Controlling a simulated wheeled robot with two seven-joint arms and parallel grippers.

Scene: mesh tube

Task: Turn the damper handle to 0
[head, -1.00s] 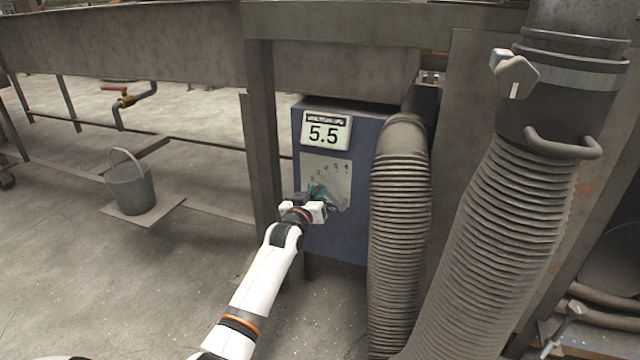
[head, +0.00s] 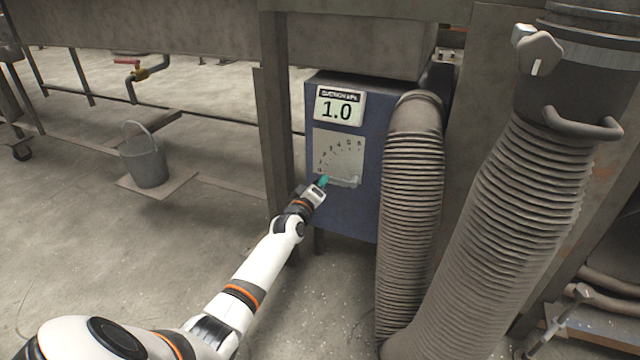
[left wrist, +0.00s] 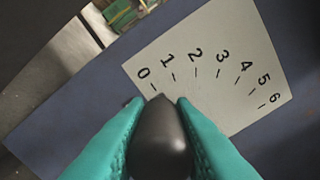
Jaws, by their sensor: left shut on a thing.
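The damper handle (left wrist: 160,143) is a dark, rounded lever in the left wrist view. My left gripper (head: 324,181) is shut on it, with its teal fingers (left wrist: 160,101) on both sides. The handle's tip points near the 0 and 1 marks of the pale dial plate (left wrist: 212,62), which runs from 0 to 6. The dial plate (head: 340,150) also shows on the blue box in the head view, where the gripper covers much of the handle. My right gripper is out of view.
The blue box (head: 352,215) hangs beside a metal post (head: 277,130) on its left. A ribbed hose (head: 410,200) runs close on its right, with a larger hose (head: 505,220) beyond. A bucket (head: 147,163) stands at the left. The floor before the box is open.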

